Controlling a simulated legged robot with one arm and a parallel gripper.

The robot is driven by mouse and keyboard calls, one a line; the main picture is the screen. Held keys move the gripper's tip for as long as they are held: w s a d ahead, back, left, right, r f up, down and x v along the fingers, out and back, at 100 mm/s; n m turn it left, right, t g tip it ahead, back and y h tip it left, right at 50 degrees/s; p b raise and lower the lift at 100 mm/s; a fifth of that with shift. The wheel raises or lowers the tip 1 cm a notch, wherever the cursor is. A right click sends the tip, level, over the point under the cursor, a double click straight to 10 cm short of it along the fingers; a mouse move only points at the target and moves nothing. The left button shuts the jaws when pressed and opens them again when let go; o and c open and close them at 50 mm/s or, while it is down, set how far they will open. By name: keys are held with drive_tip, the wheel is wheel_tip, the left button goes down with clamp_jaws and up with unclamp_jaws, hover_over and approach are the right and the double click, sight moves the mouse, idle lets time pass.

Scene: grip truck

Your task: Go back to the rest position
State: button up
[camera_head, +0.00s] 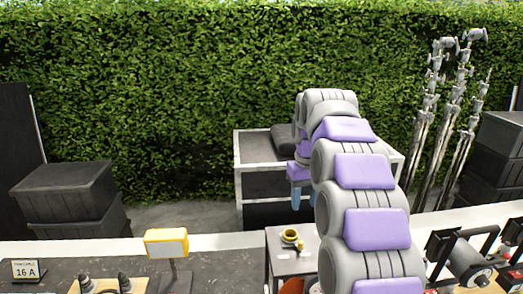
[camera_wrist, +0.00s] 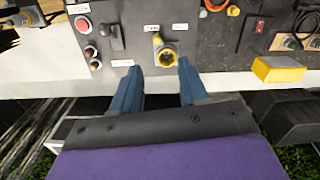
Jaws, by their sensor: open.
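My arm rises from the lower right of the head view and bends over at its top. My gripper (camera_head: 301,196) hangs from the far end of it, in front of a white-framed cart. In the wrist view my gripper (camera_wrist: 157,88) shows two blue fingers spread apart with nothing between them. Beyond the fingertips is a dark panel with a yellow round socket (camera_wrist: 166,54); the fingers look apart from it, though the depth is hard to judge.
A yellow-topped lamp or box (camera_head: 167,243) stands left of my arm. Black crates (camera_head: 70,193) stand at the left, and metal stands (camera_head: 445,120) lean at the right. A white-framed cart (camera_head: 262,140) is behind my arm. A hedge (camera_head: 130,90) closes the back.

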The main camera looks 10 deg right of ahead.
drive_tip(key=s+a+f+b, duration=0.1)
drive_tip(key=s+f, duration=0.5)
drive_tip(key=s, duration=0.7)
drive_tip(key=s+a+f+m+g+b, duration=0.1)
drive_tip(key=s+f+b, duration=0.3)
drive_tip(key=s, duration=1)
drive_tip(key=s+a+f+b, duration=0.2)
drive_tip(key=s+f, duration=0.7)
drive_tip(key=s, duration=0.5)
drive_tip(key=shift+a+f+m+g+b, duration=0.2)
drive_tip(key=shift+f+m+g+b, duration=0.1)
drive_tip(key=shift+b, duration=0.1)
